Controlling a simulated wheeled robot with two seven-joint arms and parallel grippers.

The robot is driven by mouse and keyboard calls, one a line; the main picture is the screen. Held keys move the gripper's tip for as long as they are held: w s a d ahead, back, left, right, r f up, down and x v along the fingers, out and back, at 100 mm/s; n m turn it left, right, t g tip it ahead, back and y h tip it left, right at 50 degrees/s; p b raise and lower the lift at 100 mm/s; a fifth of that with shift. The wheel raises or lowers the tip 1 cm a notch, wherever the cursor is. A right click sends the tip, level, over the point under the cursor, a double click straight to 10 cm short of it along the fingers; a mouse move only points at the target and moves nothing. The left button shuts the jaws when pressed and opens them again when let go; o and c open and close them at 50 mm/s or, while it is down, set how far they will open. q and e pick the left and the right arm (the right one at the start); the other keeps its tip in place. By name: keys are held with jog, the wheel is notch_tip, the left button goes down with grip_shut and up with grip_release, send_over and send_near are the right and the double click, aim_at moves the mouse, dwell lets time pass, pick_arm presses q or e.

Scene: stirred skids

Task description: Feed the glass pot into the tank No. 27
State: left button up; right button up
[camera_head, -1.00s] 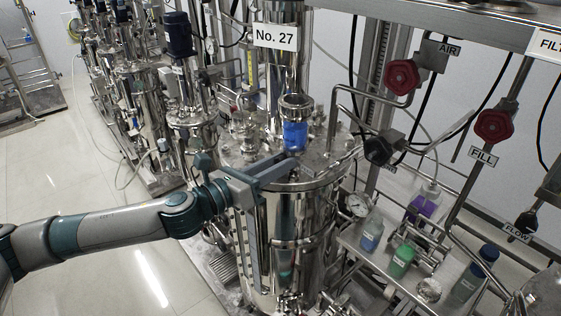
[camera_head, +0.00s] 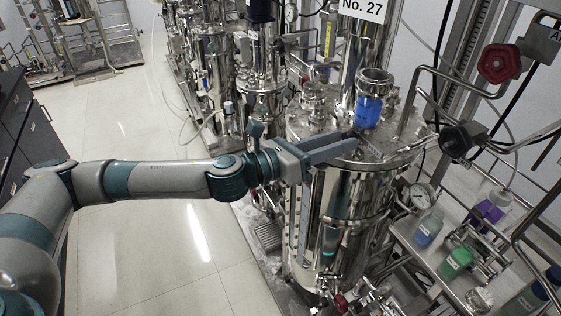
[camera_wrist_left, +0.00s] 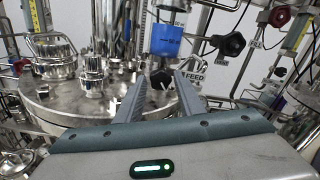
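Tank No. 27 (camera_head: 345,205) is a shiny steel vessel with a crowded lid, under a sign (camera_head: 362,9) reading "No. 27". A blue cylindrical part (camera_head: 369,111) stands on the lid under a steel ring; it also shows in the wrist view (camera_wrist_left: 168,40). I cannot tell for sure which thing is the glass pot. Small vessels with blue (camera_head: 428,228), green (camera_head: 455,264) and purple (camera_head: 490,211) contents stand on the shelf right of the tank. My right gripper is out of view.
Red valve wheels (camera_head: 499,63), a black knob (camera_head: 456,141) and bent pipes crowd the right side. A gauge (camera_head: 421,196) sits beside the tank. More steel tanks (camera_head: 218,60) line the back. The tiled floor (camera_head: 160,260) at left is clear.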

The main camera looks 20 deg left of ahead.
pick_arm(q)
jog(key=b+v, duration=0.4)
jog(key=v, duration=1)
